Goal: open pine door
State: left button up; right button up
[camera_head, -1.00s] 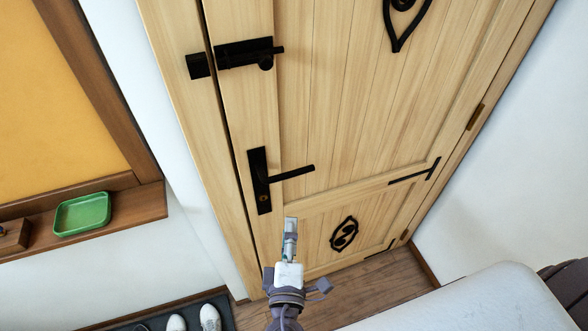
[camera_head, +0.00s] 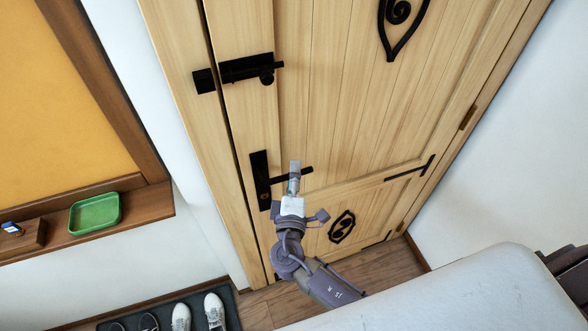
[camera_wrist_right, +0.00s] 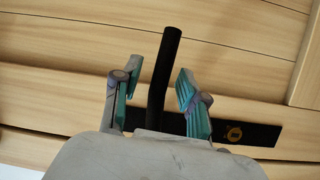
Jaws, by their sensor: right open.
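The pine door (camera_head: 345,110) stands shut in its frame in the head view. Its black lever handle (camera_head: 260,180) sits on a dark plate with a keyhole, at the door's left side. My right gripper (camera_head: 295,168) is in front of the lever and hides part of it. In the right wrist view the lever (camera_wrist_right: 163,72) runs between the two open fingers of my right gripper (camera_wrist_right: 157,95), with a gap on both sides. The lock plate (camera_wrist_right: 255,132) shows behind the right finger. My left gripper is not in view.
A black slide bolt (camera_head: 247,69) is mounted above the handle. A wooden ledge (camera_head: 150,205) at left holds a green tray (camera_head: 95,213). Shoes (camera_head: 214,310) stand on a dark mat at the floor. A pale rounded surface (camera_head: 450,290) fills the lower right.

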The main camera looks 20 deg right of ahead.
jog(key=shift+w+d, duration=0.1)
jog(key=shift+w, duration=0.05)
jog(key=shift+c, duration=0.2)
grip_shut()
